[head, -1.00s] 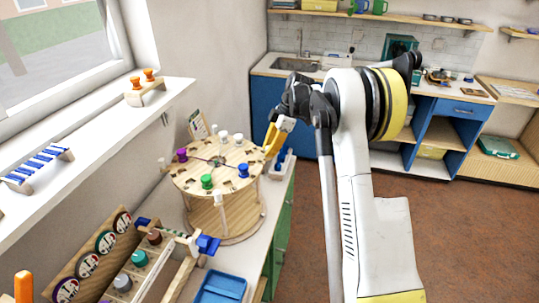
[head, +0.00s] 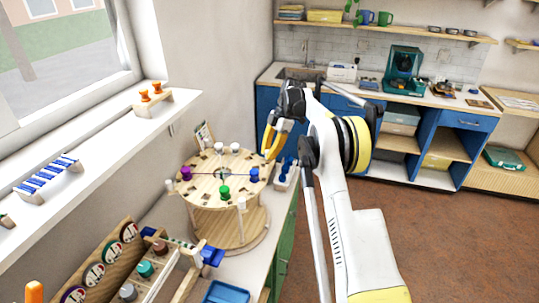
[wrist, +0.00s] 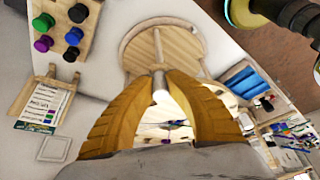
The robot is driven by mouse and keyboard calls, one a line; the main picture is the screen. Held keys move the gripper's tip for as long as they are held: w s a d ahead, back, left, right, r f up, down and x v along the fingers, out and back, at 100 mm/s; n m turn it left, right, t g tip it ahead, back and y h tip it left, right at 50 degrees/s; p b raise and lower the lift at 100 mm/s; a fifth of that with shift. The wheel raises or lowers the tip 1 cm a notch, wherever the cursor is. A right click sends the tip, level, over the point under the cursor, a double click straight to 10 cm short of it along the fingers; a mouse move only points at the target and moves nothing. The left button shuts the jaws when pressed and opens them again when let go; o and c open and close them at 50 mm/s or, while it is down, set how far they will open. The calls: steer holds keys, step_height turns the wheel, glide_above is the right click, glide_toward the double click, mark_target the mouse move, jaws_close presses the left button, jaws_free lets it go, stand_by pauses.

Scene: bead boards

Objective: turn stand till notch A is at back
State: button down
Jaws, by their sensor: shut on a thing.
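The stand (head: 207,188) is a round, two-tier wooden turntable with purple (head: 186,173), green (head: 224,191), blue (head: 254,174) and white pegs around its top. Dark notches show on the top; their letters are too small to read. Its lower round board (wrist: 190,47) shows in the wrist view. My gripper (head: 268,150) is at the back right of the stand's rim. In the wrist view its yellow fingers (wrist: 160,88) close around a pale upright peg (wrist: 159,97) at the rim. My fingers hide the peg in the head view.
A sample rack with coloured round pots (head: 145,269) and a blue tray (head: 226,292) are in front of the stand. A card (head: 203,134) stands behind it near the wall. The window shelf (head: 100,165) runs along the left. Open floor (head: 430,240) is on the right.

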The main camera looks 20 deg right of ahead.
steer(key=shift+a, duration=0.15)
steer(key=c, duration=1.3)
jaws_free()
steer(key=shift+w+a, duration=0.1)
steer(key=shift+a, duration=0.05)
steer(key=v, duration=0.7)
steer(key=shift+r, duration=0.25)
